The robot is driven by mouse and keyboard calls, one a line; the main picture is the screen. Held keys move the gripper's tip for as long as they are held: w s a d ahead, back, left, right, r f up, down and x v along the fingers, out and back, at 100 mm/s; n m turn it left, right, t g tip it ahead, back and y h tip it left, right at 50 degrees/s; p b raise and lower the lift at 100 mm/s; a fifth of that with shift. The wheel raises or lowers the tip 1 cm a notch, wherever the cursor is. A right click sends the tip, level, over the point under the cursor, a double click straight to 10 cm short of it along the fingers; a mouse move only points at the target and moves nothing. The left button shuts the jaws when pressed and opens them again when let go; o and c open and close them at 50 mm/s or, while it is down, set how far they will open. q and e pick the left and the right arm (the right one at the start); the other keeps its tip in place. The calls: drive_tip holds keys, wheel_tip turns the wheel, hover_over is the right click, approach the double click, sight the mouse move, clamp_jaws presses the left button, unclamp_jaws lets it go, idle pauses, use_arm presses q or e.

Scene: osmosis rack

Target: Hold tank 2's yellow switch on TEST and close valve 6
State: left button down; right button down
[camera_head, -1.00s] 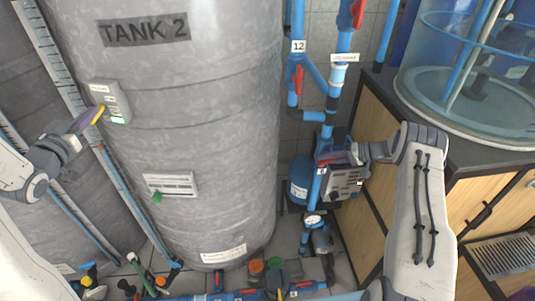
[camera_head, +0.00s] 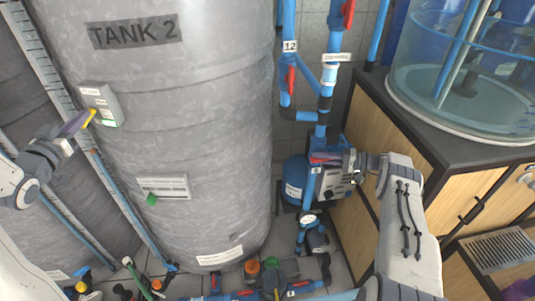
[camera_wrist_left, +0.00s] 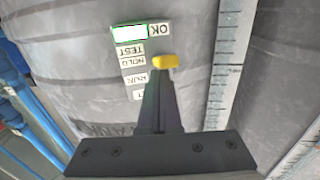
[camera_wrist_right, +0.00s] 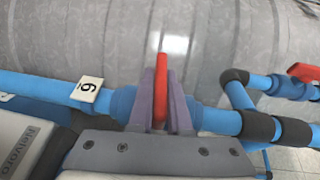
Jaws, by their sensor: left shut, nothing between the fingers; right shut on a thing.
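Tank 2 (camera_head: 200,120) is the large grey cylinder. Its switch box (camera_head: 100,103) carries a yellow switch (camera_head: 92,117), also in the left wrist view (camera_wrist_left: 166,61), beside the TEST and HOLD labels; its exact setting is hard to tell. A green-framed OK display is on the box. My left gripper (camera_head: 86,121) is shut and empty, its tips at the yellow switch. My right gripper (camera_wrist_right: 161,95) is shut on valve 6's red handle (camera_wrist_right: 162,90), which stands across the blue pipe. The 6 label (camera_wrist_right: 89,89) is beside it. In the head view my right gripper (camera_head: 326,158) partly hides the valve.
Valve 12's red handle (camera_head: 291,79) is on the pipe left of and above valve 6. A grey pump unit (camera_head: 337,183) sits close behind my right gripper. A wooden cabinet (camera_head: 395,130) stands to the right. Several pipes and valves run along the floor.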

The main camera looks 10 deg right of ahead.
drive_tip(key=c, duration=0.9)
unclamp_jaws()
drive_tip(key=shift+o, duration=0.2)
drive_tip(key=shift+r, duration=0.1)
